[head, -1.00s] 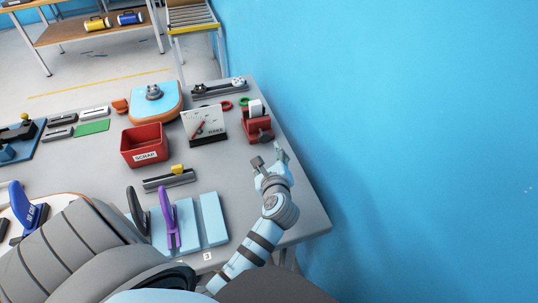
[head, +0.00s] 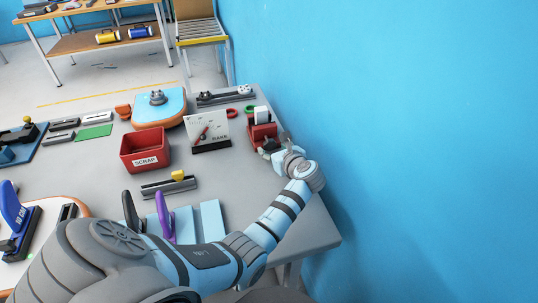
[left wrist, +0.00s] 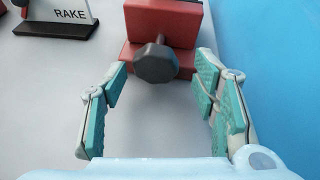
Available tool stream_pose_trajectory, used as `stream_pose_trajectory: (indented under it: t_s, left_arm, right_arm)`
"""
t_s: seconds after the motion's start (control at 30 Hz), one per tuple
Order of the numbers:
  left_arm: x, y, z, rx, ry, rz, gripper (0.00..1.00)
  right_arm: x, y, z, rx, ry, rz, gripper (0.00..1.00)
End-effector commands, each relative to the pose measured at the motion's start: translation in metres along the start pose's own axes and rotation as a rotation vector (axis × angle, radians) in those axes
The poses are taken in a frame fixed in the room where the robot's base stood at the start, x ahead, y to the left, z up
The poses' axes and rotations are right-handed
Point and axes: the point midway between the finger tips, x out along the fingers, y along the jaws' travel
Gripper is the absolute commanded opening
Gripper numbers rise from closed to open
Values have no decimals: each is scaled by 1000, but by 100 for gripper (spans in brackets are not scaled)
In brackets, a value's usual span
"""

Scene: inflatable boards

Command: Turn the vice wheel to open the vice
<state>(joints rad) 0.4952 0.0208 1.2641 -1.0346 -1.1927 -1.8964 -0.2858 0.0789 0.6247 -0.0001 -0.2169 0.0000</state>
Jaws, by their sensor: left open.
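The red vice (head: 262,132) stands near the right edge of the grey table, with a white block (head: 261,115) at its top. In the left wrist view, the red vice body (left wrist: 182,62) fills the top middle. Its dark grey wheel (left wrist: 156,63) faces me on a short shaft. My left gripper (head: 278,146) is at the front of the vice. In the left wrist view, the open left gripper (left wrist: 158,85) has one teal-padded finger on each side of the wheel, with gaps between. Neither finger visibly touches the wheel. My right gripper is not in view.
A RAKE sign board (head: 208,131) stands left of the vice, and a red SCRAP bin (head: 145,149) is farther left. The blue wall (head: 420,130) is close on the right. Table space in front of the vice is clear.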

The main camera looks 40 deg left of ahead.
Motion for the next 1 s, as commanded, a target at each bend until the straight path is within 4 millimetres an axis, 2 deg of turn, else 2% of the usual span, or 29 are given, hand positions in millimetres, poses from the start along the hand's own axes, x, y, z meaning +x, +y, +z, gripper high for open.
stream_pose_trajectory:
  t_s: [0.03, 0.1, 0.27, 0.37, 0.67, 0.73, 0.87, 1.0]
  left_arm:
    - [7, 0, -5, -1, -2, -2, 54]
    - [10, 0, -3, 0, -1, -5, 54]
    - [11, -1, 0, 2, 0, -8, 54]
    - [11, -1, 1, 1, 0, -7, 54]
    - [10, -1, 1, 1, 0, -7, 8]
    - [10, 0, 1, -1, 1, -8, 6]
    - [8, 0, 6, -64, 11, -34, 6]
    - [7, 2, 9, -252, 39, -109, 6]
  right_arm:
    - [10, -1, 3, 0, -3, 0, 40]
    - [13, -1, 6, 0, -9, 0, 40]
    - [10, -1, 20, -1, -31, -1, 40]
    - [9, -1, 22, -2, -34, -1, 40]
    - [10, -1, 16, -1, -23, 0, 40]
    - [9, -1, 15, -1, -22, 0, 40]
    - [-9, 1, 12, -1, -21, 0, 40]
    - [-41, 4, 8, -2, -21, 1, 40]
